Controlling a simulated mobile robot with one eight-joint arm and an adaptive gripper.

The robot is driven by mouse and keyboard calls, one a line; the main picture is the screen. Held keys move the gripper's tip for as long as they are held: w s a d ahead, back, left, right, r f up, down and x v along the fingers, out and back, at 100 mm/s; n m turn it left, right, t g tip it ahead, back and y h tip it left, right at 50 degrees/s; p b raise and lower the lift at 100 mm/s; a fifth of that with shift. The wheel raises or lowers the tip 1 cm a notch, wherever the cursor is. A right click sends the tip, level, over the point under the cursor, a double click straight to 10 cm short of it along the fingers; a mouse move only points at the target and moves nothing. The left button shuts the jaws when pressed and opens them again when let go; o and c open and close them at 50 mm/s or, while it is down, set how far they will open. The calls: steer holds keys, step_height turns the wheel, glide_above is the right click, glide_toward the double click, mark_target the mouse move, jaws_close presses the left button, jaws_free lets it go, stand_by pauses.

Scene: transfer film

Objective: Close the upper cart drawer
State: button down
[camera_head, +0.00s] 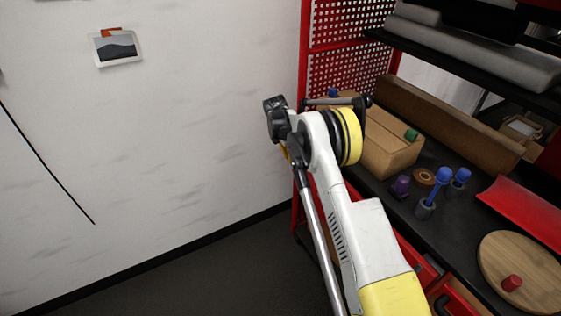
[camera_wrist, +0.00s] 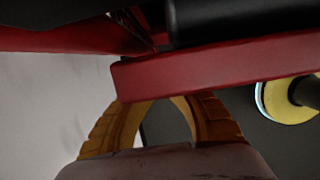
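The red cart (camera_head: 306,60) stands right of centre in the head view. Red drawer fronts (camera_head: 410,257) show beside my arm, largely hidden by it; how far the upper drawer is out cannot be seen. In the wrist view, a red bar-like edge (camera_wrist: 215,67) crosses close in front of my gripper (camera_wrist: 161,104). Whether it is the upper drawer or the frame is unclear. The yellow-orange fingers curve towards each other and pass behind this edge, which hides their tips. No held thing is visible between them. In the head view my arm mostly hides the gripper.
The black worktop (camera_head: 395,205) holds a cardboard box (camera_head: 385,150), blue-topped tools (camera_head: 426,207), a purple piece (camera_head: 400,186) and a round wooden board (camera_head: 500,262). A dark shelf (camera_head: 460,65) overhangs the back. Left of the cart are open floor (camera_head: 200,280) and a white wall (camera_head: 180,130).

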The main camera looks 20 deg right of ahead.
steer(key=shift+w+d, duration=0.2)
steer(key=shift+d, duration=0.8)
steer(key=shift+a, duration=0.1)
